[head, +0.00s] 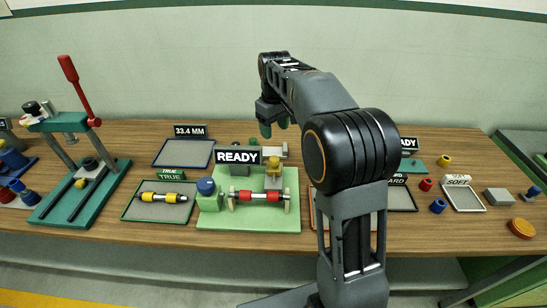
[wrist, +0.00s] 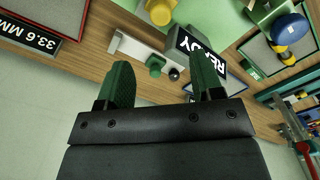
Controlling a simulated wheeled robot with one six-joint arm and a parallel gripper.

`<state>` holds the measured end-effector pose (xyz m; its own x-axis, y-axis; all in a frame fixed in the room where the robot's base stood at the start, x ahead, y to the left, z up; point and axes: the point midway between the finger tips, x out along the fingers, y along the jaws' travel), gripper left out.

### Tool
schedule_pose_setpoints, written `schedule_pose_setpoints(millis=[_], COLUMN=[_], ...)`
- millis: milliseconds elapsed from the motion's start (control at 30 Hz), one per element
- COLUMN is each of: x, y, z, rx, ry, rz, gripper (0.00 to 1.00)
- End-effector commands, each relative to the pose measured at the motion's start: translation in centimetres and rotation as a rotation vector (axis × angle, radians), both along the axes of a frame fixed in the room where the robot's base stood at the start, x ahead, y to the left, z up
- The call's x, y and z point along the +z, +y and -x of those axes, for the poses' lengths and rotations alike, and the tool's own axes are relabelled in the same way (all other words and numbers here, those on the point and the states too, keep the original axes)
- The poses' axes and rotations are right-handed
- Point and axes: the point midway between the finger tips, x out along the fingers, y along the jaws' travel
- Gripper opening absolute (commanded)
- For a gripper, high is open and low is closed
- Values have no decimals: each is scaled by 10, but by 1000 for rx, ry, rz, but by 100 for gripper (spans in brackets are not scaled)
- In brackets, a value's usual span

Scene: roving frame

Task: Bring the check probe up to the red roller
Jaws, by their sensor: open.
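The knob also shows in the wrist view (wrist: 160,11). My gripper (head: 278,128) is above and behind the fixture, pointing down. In the wrist view its green fingers (wrist: 163,80) are apart with nothing between them. I cannot make out the red roller in the wrist view.
A READY sign (head: 238,157) stands at the fixture's back and a blue dome (head: 206,187) at its left. A TRUE tray (head: 128,211) holds a yellow roller. A lever press (head: 70,190) stands left. My arm hides part of the bench right of the fixture.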

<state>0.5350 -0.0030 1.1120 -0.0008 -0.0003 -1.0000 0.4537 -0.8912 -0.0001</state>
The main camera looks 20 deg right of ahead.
Motion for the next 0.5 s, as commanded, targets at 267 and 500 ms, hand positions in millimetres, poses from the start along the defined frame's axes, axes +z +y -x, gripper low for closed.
schedule_pose_setpoints(millis=[267,500], x=[-54,-94], y=[1,2], z=[1,1], rx=[1,1], ry=[4,2], rz=[0,0], gripper=[60,60])
